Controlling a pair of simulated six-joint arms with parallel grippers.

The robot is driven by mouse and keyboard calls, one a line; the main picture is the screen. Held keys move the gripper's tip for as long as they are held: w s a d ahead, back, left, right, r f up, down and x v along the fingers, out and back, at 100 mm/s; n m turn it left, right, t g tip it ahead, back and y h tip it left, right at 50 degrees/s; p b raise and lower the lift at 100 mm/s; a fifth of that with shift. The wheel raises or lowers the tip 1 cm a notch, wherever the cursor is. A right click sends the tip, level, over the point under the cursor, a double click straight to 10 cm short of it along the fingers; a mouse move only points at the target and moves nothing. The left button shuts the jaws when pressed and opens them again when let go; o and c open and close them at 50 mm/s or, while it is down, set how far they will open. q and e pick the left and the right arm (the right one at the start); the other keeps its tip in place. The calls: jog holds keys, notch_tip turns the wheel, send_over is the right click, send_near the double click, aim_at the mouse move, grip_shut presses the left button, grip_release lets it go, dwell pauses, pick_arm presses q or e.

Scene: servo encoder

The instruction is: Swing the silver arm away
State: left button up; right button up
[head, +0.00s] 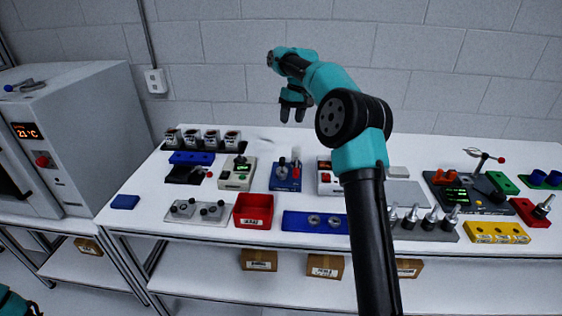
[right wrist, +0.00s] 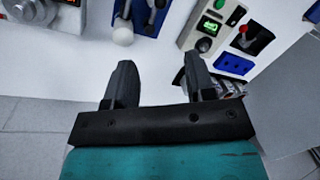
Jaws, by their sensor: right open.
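A thin silver arm (head: 481,158) with a red ball at one end stands on a dark device (head: 468,190) with green displays, at the right of the bench in the head view. My right gripper (head: 293,107) is raised near the back wall, left of the middle, far to the left of the silver arm. In the right wrist view its two fingers (right wrist: 160,85) are apart with nothing between them. The silver arm is not seen in that view. A bit of my left arm shows at the bottom left of the head view; its gripper is not seen.
The white bench (head: 150,215) carries a red bin (head: 253,210), a blue block with two round fittings (head: 315,222), a yellow block (head: 497,232) and several small devices. A grey oven (head: 80,130) stands at the left. My right arm hides part of the bench's middle.

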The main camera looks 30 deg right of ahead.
aim_at(283, 163)
jog(key=shift+f, duration=0.15)
jog(key=a+f, duration=0.1)
jog(key=f, duration=0.4)
jog(key=a+f, duration=0.1)
jog(key=f, duration=0.5)
jog(key=a+f, duration=0.1)
jog(key=f, duration=0.4)
jog(key=shift+a+f, duration=0.25)
jog(key=shift+f, duration=0.15)
jog(key=shift+c, duration=0.2)
grip_shut()
